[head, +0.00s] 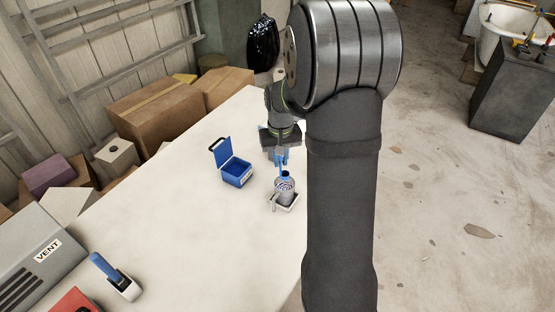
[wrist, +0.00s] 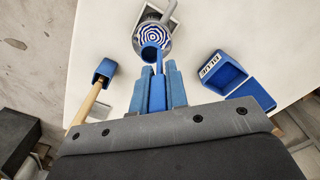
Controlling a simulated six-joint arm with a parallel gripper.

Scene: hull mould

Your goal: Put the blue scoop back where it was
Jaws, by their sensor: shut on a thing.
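My gripper (head: 280,157) points down over the table and is shut on the handle of the blue scoop (wrist: 151,54). In the wrist view the handle runs between the blue fingers (wrist: 157,90), and the bowl reaches past their tips. The scoop also shows in the head view (head: 285,174). Its bowl overlaps the near rim of a grey pot (wrist: 163,47) with a blue-and-white swirl inside. I cannot tell whether the scoop touches the pot. The pot (head: 277,193) stands in a white square tray (head: 289,209).
A blue box (head: 238,174) with its lid open and a label on its front stands left of the pot. A blue-headed tool with a wooden handle (wrist: 88,104) lies on the other side. A blue-handled item in a white holder (head: 122,287) and a grey VENT unit (head: 38,262) are further off.

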